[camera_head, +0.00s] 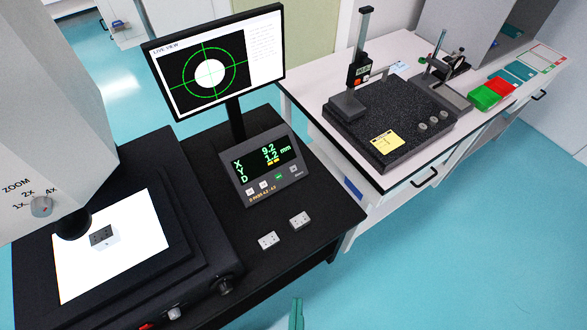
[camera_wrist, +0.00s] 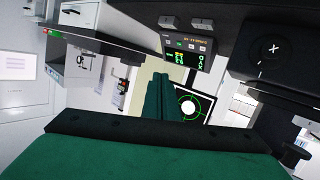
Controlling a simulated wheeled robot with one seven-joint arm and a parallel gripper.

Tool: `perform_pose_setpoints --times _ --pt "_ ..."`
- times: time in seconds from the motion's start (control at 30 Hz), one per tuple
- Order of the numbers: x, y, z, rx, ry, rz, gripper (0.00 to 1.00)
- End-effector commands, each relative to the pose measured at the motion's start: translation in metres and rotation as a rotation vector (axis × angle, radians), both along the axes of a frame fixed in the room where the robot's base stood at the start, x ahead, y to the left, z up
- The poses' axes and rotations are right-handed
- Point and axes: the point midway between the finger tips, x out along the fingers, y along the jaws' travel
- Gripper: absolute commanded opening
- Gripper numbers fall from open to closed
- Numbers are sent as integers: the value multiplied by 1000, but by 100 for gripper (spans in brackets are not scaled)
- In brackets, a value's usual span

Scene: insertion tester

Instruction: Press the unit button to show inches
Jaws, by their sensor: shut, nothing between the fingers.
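The readout box (camera_head: 266,170) stands on the black bench below the monitor. Its screen (camera_head: 264,157) shows green X, Y and D rows, with 9.2 and 1.2 readable and "mm" at the right. A row of small buttons (camera_head: 264,185) runs below the screen, some pale and one green; their labels are too small to read. The box also shows upside down in the wrist view (camera_wrist: 187,46). My gripper (camera_head: 298,303) shows as a green tip at the bottom edge, apart from the box. In the wrist view its green fingers (camera_wrist: 162,78) are shut and empty.
The monitor (camera_head: 215,62) rises behind the box. Two small grey blocks (camera_head: 269,240) (camera_head: 300,219) lie in front of it. The optical stage (camera_head: 130,262) is at left. A side bench (camera_head: 295,82) at right holds a granite plate (camera_head: 400,125) with a height gauge.

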Motion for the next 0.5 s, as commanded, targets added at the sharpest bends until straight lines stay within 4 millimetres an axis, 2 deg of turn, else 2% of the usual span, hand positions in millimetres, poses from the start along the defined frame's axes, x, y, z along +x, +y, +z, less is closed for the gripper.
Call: perform_pose_setpoints --times 0.2,0.37,0.5 --pt "65 -3 -41 -287 -18 54 0" --pt "121 -5 -64 -514 -24 99 0" --pt "175 -8 -78 -715 -27 138 0"
